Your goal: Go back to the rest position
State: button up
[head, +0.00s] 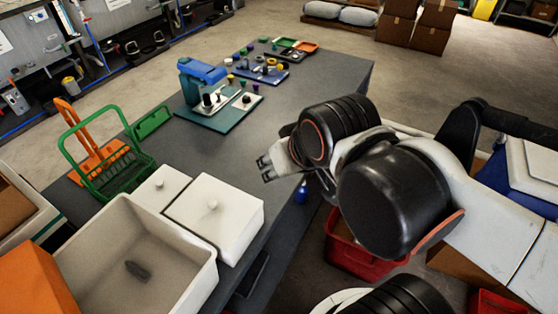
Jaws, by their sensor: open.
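My gripper (266,167) shows at the end of my arm, in the middle of the head view. It is open, with nothing seen between its fingers, and appears over or beside the right edge of the grey workbench (232,158). My arm reaches in from the right and hides part of the bench's right side and the floor behind it. A white open tank (190,275) stands at the front left with a small dark piece (136,271) on its bottom. A white lidded tank (215,215) stands right behind it.
A green basket (115,170) and an orange rack (93,150) stand at the bench's left. A blue device (201,72) on a teal board and trays of small parts (262,72) sit farther back. A red crate (345,255) is below my arm. Cardboard boxes (430,38) stand at the back right.

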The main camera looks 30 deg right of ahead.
jog(key=shift+f, duration=0.15)
notch_tip(320, 180, down, 7)
jog(key=b, duration=0.7)
dwell(0.4)
